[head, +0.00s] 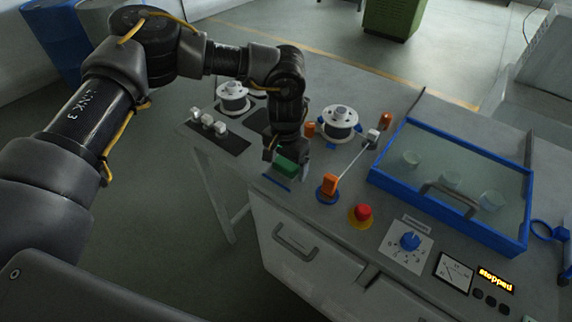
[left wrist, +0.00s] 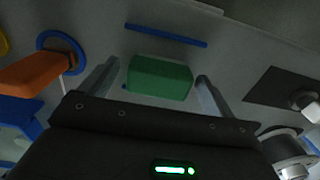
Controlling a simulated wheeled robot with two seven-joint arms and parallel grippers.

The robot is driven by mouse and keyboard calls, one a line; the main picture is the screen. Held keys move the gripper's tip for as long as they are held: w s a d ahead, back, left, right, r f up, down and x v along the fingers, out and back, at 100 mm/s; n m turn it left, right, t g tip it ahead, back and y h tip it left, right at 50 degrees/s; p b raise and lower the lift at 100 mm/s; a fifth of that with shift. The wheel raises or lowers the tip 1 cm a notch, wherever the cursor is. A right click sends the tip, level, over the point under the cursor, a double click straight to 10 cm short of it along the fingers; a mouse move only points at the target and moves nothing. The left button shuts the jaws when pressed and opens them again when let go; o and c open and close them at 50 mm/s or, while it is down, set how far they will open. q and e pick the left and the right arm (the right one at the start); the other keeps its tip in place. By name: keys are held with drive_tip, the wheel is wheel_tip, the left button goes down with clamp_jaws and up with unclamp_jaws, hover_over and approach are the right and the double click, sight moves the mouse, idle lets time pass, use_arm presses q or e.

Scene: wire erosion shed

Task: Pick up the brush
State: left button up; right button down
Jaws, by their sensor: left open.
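A green block (head: 291,164), which I take to be the brush, sits near the front left edge of the grey bench top; no bristles show. In the left wrist view the green block (left wrist: 159,78) lies between the two fingers of my left gripper (left wrist: 158,84), with a gap on each side. My left gripper (head: 286,156) is open, pointing down over the block, and hides part of it in the head view. I cannot tell how far the fingertips are above the bench. My right gripper is not in view.
An orange-handled lever (head: 330,184) stands close to the right of the block. A blue strip (head: 275,183) lies in front.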

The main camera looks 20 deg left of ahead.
use_arm(q)
drive_tip(key=c, duration=1.1)
drive_tip(key=shift+r, duration=0.1)
drive_tip(key=shift+r, duration=0.5)
drive_tip(key=shift+s+d+r+b, duration=0.95)
drive_tip(key=shift+s+d+r, duration=0.75)
drive_tip(key=shift+r, duration=0.3)
drive_tip(key=shift+s+d+r+b, duration=0.9)
drive_tip(key=shift+s+d+r, duration=0.75)
drive_tip(key=shift+r, duration=0.3)
drive_tip(key=shift+s+d+r+b, duration=0.95)
drive_tip(key=shift+s+d+r, duration=0.7)
drive_tip(key=shift+r, duration=0.35)
